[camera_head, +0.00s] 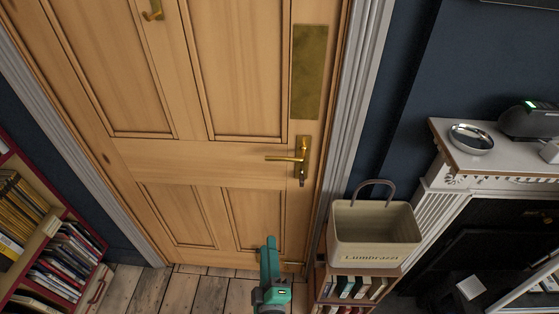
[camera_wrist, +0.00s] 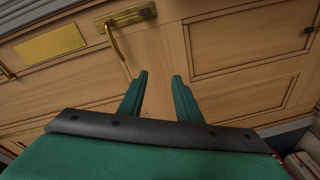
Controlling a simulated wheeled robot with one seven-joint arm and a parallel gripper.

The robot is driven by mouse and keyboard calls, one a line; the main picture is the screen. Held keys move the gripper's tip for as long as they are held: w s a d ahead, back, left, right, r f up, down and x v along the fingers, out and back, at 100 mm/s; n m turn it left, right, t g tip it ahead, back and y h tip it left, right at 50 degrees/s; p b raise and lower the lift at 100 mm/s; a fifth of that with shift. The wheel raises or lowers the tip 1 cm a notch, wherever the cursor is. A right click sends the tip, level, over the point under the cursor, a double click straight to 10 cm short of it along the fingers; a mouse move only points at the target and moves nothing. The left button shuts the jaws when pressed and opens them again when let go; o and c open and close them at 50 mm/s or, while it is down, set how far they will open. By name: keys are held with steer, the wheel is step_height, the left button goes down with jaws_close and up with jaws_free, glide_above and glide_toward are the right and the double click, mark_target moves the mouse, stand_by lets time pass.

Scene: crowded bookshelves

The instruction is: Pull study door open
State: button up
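The study door (camera_head: 215,158) is light panelled wood and looks shut in its pale frame. A brass lever handle (camera_head: 290,158) on a brass plate sits near its right edge. In the wrist view the handle (camera_wrist: 117,42) is at the upper left, beyond the fingertips. My gripper (camera_head: 269,242) is green and stands low in front of the door, below the handle and apart from it. In the wrist view its two fingers (camera_wrist: 160,78) are spread, with nothing between them.
A cream basket (camera_head: 375,240) stands on a small bookcase just right of the door. A mantel shelf (camera_head: 478,160) with a round dish is farther right. A red-edged bookcase (camera_head: 50,240) stands at the left. Bare plank floor (camera_head: 185,292) lies before the door.

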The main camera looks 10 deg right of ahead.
mark_target(280, 159)
steer(key=w+d+r+n+h, duration=0.1)
steer(key=w+d+r, duration=0.1)
steer(key=w+r, duration=0.2)
steer(key=w+d+r+n, duration=0.2)
steer(key=w+d+r, duration=0.1)
steer(key=w, duration=0.8)
steer(key=w+d+r+n+h, duration=0.1)
steer(key=w+d+r+n, duration=0.1)
steer(key=w, duration=0.6)
steer(key=shift+d+r+t+h, duration=0.2)
steer(key=shift+d+r, duration=0.1)
steer(key=shift+r, duration=0.4)
steer(key=shift+d+r+t+h, duration=0.1)
steer(key=shift+d+r+t, duration=0.15)
steer(key=shift+r, duration=0.45)
jaws_close()
